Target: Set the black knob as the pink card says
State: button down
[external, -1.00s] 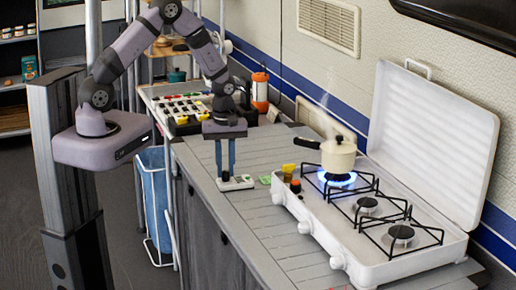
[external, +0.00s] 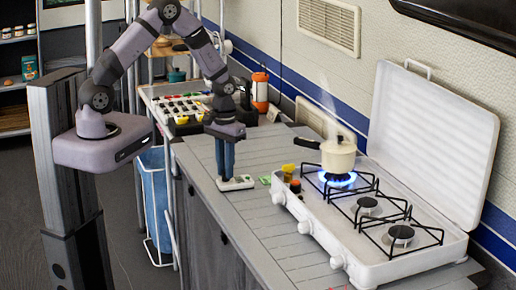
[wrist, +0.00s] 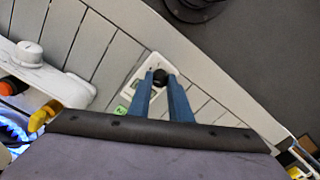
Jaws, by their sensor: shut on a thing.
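My gripper (external: 226,174) points straight down over a small white device (external: 240,184) on the counter. In the wrist view its blue fingers (wrist: 160,79) are on either side of the black knob (wrist: 159,76), shut on it. The knob stands on the white device (wrist: 133,90), which has a green patch (wrist: 121,110) near its end. In the external view the fingers hide the knob. The knob's pointer and markings are too small to read. I cannot make out a pink card in either view.
A white stove (external: 376,247) stands to the right, with a blue flame (external: 338,180) lit under a steaming cream pot (external: 338,154). A yellow item (external: 288,169) sits at the stove's near left corner. The counter (external: 262,225) in front is clear.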

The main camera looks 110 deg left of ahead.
jog(key=m, duration=0.6)
dwell(0.5)
jog(key=c, duration=1.6)
grip_release()
jog(key=shift+r, duration=0.1)
jog(key=shift+r+b, duration=1.05)
jog(key=shift+r, duration=2.6)
